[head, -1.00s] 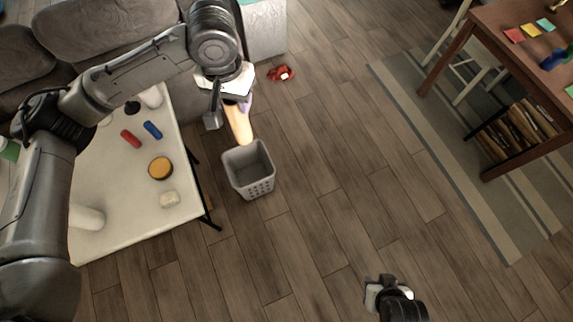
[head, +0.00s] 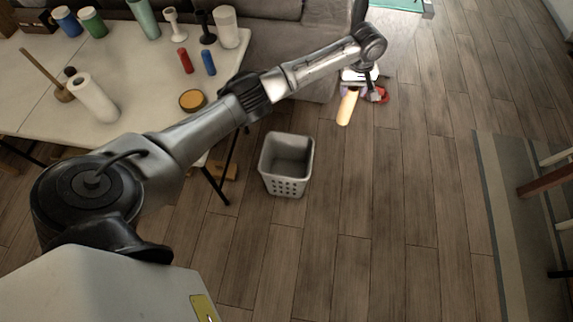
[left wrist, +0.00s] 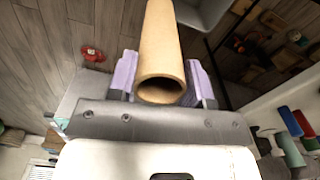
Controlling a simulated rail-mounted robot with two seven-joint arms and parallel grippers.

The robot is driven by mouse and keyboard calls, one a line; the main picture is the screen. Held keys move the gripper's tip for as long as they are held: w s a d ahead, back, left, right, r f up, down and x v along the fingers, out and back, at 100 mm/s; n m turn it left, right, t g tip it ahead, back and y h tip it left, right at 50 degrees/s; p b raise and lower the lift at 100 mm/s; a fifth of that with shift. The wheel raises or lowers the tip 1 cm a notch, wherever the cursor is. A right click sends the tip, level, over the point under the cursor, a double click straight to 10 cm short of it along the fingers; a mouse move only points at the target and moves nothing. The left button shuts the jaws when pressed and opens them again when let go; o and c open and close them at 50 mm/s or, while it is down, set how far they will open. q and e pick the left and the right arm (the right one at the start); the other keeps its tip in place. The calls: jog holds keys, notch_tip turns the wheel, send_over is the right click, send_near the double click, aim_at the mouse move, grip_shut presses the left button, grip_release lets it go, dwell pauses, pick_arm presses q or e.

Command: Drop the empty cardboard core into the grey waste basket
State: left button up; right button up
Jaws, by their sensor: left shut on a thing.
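The empty cardboard core (head: 347,108) is a tan tube, held by my left gripper (head: 354,86) and pointing down and away from it. In the left wrist view the core (left wrist: 162,40) sits between the purple finger pads of my left gripper (left wrist: 160,82), its hollow end facing the camera. The grey waste basket (head: 287,180) stands on the floor, upright, with a holed side. In the head view the core is up and to the right of it, apart from it. Part of the basket (left wrist: 206,12) shows at the top of the left wrist view. My right gripper is out of view.
A grey sofa (head: 290,45) stands behind. A red object (head: 382,95) lies on the floor near my left gripper. Floor right of the basket is clear.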

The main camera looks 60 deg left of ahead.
pick_arm(q)
jog(key=s+a+f+n+b, duration=0.2)
jog(key=s+a+f+b, duration=0.2)
jog(key=f, duration=1)
jog(key=s+a+f+n+b, duration=0.2)
jog(key=s+a+f+b, duration=0.3)
jog(key=f, duration=1)
jog(key=s+a+f+n+b, duration=0.3)
jog(key=s+a+f+b, duration=0.2)
jog(key=f, duration=0.9)
jog(key=a+b, duration=0.3)
jog(key=b, duration=0.2)
jog(key=shift+f+b, duration=0.35)
jog(key=shift+b, duration=0.05)
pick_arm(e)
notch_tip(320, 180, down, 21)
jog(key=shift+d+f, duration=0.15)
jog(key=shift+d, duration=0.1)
pick_arm(q)
jog(key=shift+a, duration=0.1)
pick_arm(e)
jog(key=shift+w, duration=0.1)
pick_arm(q)
jog(key=o, duration=1.2)
jog(key=shift+r+p, duration=6.95)
jog(key=shift+p, duration=1)
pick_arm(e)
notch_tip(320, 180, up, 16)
